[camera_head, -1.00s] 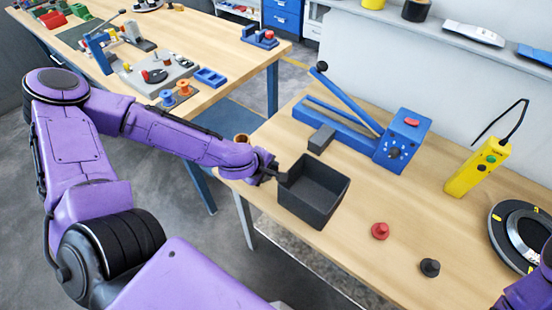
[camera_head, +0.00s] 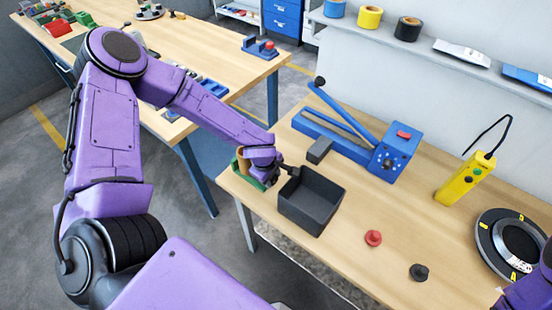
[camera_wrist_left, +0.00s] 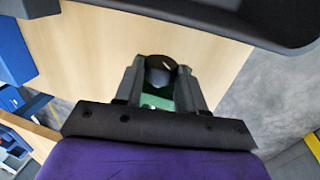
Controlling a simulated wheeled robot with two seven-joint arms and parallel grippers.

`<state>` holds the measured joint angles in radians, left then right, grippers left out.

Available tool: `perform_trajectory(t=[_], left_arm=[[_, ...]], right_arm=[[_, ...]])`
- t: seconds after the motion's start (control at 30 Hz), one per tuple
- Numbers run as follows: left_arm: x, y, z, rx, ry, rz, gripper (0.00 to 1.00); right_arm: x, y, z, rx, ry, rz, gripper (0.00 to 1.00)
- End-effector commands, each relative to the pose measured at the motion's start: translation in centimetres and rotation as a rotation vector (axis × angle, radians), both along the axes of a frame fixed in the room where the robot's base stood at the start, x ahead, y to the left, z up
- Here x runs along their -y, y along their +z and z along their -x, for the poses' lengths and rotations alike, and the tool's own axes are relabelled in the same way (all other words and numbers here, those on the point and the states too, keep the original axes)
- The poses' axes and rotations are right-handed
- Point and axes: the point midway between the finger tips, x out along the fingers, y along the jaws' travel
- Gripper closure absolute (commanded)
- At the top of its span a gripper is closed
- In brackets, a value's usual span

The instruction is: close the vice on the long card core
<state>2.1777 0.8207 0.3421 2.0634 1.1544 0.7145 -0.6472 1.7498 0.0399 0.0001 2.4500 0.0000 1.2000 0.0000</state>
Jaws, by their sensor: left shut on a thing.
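The green vice (camera_head: 240,168) stands at the left edge of the near workbench, partly hidden by my left arm. The brown card core (camera_head: 243,159) stands upright at the vice, mostly behind my wrist. My left gripper (camera_head: 268,173) is over the vice, pointing down. In the left wrist view its fingers (camera_wrist_left: 160,78) are closed on a dark, round-topped part (camera_wrist_left: 161,66), which looks like the vice's handle. Green vice body (camera_wrist_left: 154,100) shows below it. The jaw gap is hidden. Only part of my right arm shows at the lower right; its gripper is out of view.
A dark open bin (camera_head: 311,199) stands close to the right of my left gripper. Behind it are a grey block (camera_head: 319,151) and a blue lever tool (camera_head: 345,135). A red knob (camera_head: 373,238) and a black knob (camera_head: 419,272) lie in front.

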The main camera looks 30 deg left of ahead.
Motion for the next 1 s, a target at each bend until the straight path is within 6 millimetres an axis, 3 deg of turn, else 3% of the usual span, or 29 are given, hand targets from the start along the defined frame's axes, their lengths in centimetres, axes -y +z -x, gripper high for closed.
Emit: perform_trajectory(t=[0.23, 0.57, 0.8, 1.0], left_arm=[[0.0, 0.0, -0.6, -0.212, 0.006, -0.02, 0.8], [0.1, 0.0, -0.7, -0.261, 0.002, -0.02, 0.8], [0.1, -0.3, -1.4, -0.526, 0.005, -0.042, 0.8], [0.2, -0.1, -1.4, -0.57, 0.0, -0.041, 0.8]], right_arm=[[0.0, 0.0, 0.0, 0.0, 0.0, 0.0, 0.57], [0.0, 0.0, 0.0, 0.0, 0.0, 0.0, 0.57], [0.0, -0.3, 0.0, 0.0, 0.0, 0.0, 0.57], [0.0, -0.3, 0.0, 0.0, 0.0, 0.0, 0.57]])
